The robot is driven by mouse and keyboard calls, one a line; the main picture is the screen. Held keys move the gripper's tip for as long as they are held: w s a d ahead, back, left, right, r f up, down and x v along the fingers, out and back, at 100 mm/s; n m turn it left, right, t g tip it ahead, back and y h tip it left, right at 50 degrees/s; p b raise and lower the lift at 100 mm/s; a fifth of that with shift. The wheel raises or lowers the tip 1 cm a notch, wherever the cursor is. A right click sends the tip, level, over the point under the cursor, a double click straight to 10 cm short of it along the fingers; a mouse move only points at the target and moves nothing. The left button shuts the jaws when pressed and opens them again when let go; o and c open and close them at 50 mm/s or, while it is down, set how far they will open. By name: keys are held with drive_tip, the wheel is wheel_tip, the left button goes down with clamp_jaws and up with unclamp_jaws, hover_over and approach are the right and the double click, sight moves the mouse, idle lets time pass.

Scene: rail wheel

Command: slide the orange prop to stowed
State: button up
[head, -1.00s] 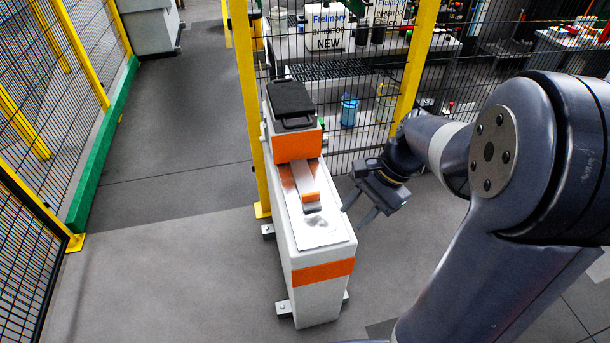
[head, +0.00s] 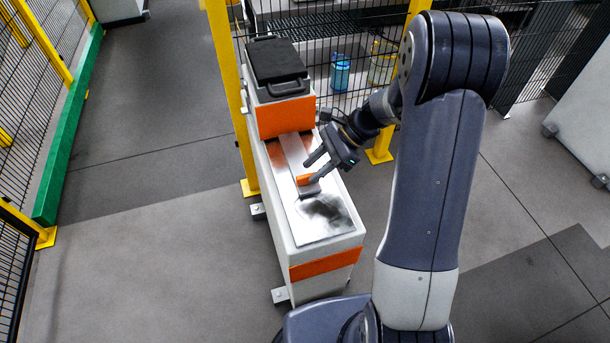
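The orange prop (head: 303,180) is a small orange block at the near end of a grey bar on the metal top plate (head: 327,218) of a white pedestal. A dark slot lies just in front of it. My gripper (head: 307,170) reaches in from the right over the plate, its two dark fingers spread apart and pointing left at the orange block. The fingers partly cover the block and the bar. I cannot tell whether they touch it or hang above it. No stowed mark is visible.
An orange-fronted housing with a black case (head: 277,62) on top stands at the pedestal's far end. A yellow post (head: 228,90) and mesh fence stand behind and beside it. A blue container (head: 341,72) sits behind the mesh. Open grey floor (head: 150,240) lies to the left.

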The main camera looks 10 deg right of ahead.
sight(306, 176)
drive_tip(key=shift+x, duration=1.95)
drive_tip(key=shift+c, duration=0.5)
clamp_jaws()
